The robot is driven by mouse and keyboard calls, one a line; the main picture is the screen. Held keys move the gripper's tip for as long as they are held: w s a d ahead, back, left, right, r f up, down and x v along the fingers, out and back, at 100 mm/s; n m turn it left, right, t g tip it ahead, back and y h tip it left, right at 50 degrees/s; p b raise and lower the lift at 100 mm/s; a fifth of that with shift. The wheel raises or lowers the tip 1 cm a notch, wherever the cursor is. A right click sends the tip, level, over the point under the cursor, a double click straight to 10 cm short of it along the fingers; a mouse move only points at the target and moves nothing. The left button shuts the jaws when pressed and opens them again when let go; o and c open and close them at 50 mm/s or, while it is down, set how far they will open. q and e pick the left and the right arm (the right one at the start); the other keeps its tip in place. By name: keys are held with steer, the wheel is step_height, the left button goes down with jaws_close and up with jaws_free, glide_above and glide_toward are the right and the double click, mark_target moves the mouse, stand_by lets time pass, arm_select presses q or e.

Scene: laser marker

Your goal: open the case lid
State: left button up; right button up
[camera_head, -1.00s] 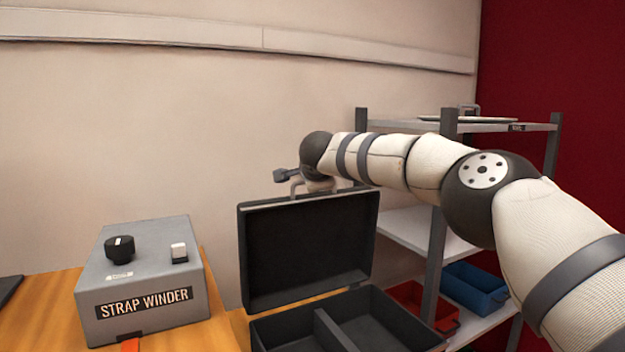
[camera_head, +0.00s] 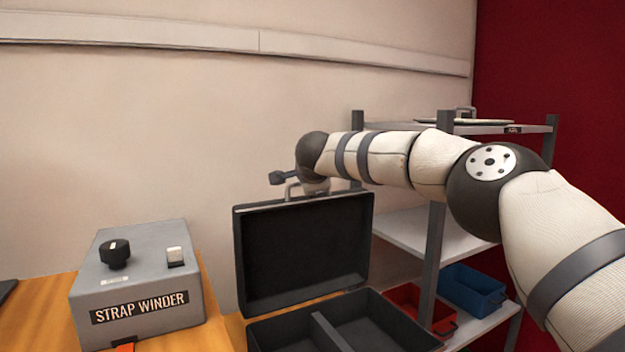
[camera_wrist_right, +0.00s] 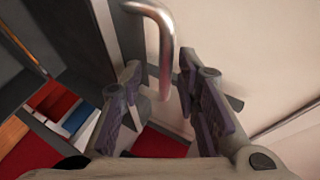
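The black case (camera_head: 330,328) is open, and its lid (camera_head: 303,252) stands about upright at the back edge. The divided inside shows, with no contents visible. My left gripper is out of view.
A grey strap winder (camera_head: 140,285) sits on the wooden table (camera_head: 215,330) left of the case. A shelf rack (camera_head: 435,235) with red (camera_head: 408,300) and blue (camera_head: 470,290) bins stands behind and right. The wall is behind the lid.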

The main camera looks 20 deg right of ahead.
steer(key=v, duration=1.1)
steer(key=shift+s+d+r, duration=0.1)
steer(key=shift+r, duration=0.05)
steer(key=shift+c, duration=0.4)
